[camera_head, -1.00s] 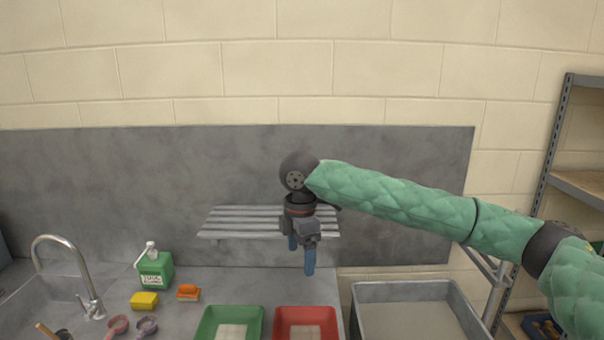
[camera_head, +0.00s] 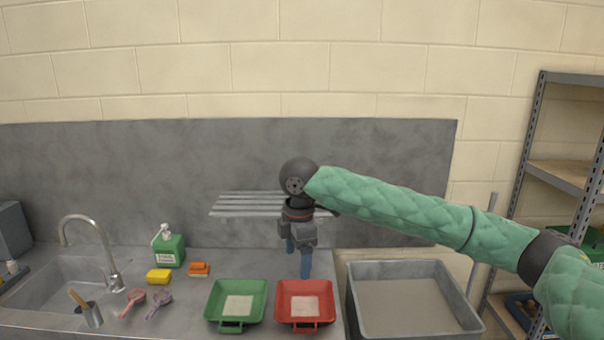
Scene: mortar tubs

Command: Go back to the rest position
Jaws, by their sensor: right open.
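My right arm, in a green padded sleeve, comes in from the right side of the head view. My right gripper (camera_head: 298,262) points down, open and empty, with blue fingers. It shows in front of the slatted rack and above the counter, behind the red tub. My left gripper is not in view. A green tub (camera_head: 216,311) and a red tub (camera_head: 283,313) stand side by side at the counter's front, each with a pale patch inside. A large grey mortar tub (camera_head: 357,318) stands to their right, with grey content.
A sink with a tap (camera_head: 97,232) is at the left. The slatted rack (camera_head: 240,204) is on the back panel. Metal shelving (camera_head: 527,150) stands at right.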

